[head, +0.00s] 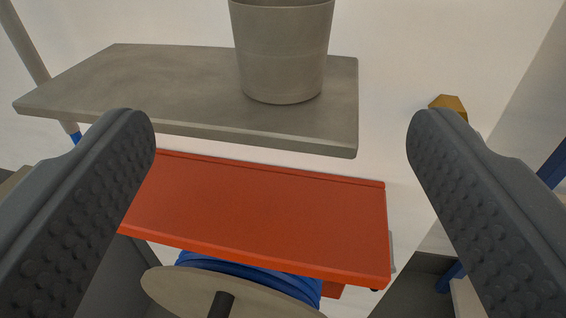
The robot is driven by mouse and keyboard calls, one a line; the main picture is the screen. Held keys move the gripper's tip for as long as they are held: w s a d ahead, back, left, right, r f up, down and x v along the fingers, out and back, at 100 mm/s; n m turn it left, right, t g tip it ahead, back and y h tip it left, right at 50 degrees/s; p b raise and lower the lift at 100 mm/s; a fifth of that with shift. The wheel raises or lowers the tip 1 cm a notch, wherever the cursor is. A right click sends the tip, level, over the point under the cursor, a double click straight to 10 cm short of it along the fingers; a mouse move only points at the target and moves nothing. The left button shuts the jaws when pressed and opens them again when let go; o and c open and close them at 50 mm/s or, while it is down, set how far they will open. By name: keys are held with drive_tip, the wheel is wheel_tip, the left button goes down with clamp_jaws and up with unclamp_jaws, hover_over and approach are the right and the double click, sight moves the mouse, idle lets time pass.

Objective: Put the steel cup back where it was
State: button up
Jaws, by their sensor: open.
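A grey cup-shaped vessel (283,50), which looks like the steel cup, stands upright on a grey shelf board (160,85), toward its right end. Its top is cut off by the upper picture edge. My gripper (281,125) is open, with one finger at the left and one at the right of the picture. Nothing is between the fingers; the cup is beyond them and apart from them.
A red-orange panel (260,215) lies below the shelf. Under it is a spool with a pale round flange (180,290) and blue winding (250,272). A brass-coloured knob (448,103) is at the right by the pale wall. A pole (25,45) stands at the left.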

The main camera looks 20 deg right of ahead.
drive_tip(key=shift+s, duration=0.15)
drive_tip(key=a+r+n+y, duration=0.25)
drive_tip(key=a+r, duration=0.25)
drive_tip(key=r, duration=0.5)
drive_tip(key=a+r+n+y, duration=0.1)
drive_tip(key=a+r+y, duration=0.25)
drive_tip(key=r, duration=0.55)
drive_tip(key=s+a+r, duration=0.6)
drive_tip(key=s+r, duration=0.4)
drive_tip(key=r, duration=0.3)
drive_tip(key=shift+s+n+g+y, duration=0.25)
drive_tip(key=shift+n+g+y, duration=0.05)
drive_tip(key=shift+n+g, duration=0.15)
drive_tip(key=shift+a, duration=0.1)
drive_tip(key=shift+r, duration=0.15)
